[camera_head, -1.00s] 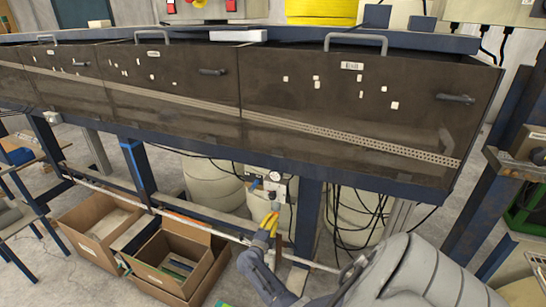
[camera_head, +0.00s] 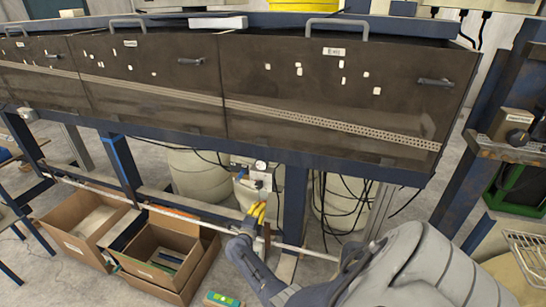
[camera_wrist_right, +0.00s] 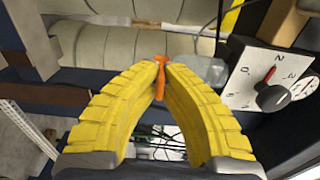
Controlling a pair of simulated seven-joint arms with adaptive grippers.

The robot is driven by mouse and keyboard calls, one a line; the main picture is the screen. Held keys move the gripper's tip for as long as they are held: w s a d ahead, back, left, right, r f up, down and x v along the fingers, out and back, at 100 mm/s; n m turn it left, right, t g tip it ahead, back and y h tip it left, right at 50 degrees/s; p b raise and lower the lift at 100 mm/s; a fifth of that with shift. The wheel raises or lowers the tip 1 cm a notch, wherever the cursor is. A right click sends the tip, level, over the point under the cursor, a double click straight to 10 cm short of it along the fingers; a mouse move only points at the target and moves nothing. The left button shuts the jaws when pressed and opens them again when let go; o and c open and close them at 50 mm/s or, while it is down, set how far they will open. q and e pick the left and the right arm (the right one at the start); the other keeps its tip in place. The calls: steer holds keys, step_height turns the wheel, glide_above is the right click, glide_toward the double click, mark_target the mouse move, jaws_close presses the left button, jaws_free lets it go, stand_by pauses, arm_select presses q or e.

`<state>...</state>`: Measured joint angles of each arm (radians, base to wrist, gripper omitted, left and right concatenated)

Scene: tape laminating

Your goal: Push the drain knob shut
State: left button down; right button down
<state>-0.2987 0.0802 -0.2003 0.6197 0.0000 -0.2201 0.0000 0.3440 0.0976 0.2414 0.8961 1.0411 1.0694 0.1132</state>
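The drain knob looks to be the small orange handle (camera_wrist_right: 160,82) in the right wrist view. It appears between the tips of my right gripper's yellow fingers, also seen in that view (camera_wrist_right: 161,68). The tips are close together, but I cannot tell whether they touch or grip the handle. In the head view my right gripper (camera_head: 257,212) is below a small valve panel (camera_head: 254,172) under the tank. The orange handle cannot be made out there. My left gripper is not in view.
A dial box (camera_wrist_right: 268,82) with a red pointer is close right of the fingers in the wrist view. A blue table leg (camera_head: 295,205) and black cables (camera_head: 340,200) are right of the panel. Cardboard boxes (camera_head: 165,255) stand on the floor at left.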

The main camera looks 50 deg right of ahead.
steer(key=shift+d+r, duration=0.15)
steer(key=shift+r, duration=0.1)
steer(key=c, duration=1.6)
jaws_free()
steer(key=shift+o, duration=0.2)
steer(key=shift+s+a+f, duration=0.1)
steer(key=shift+a, duration=0.2)
steer(key=v, duration=1.1)
steer(key=shift+a, duration=0.25)
steer(key=shift+s, duration=0.1)
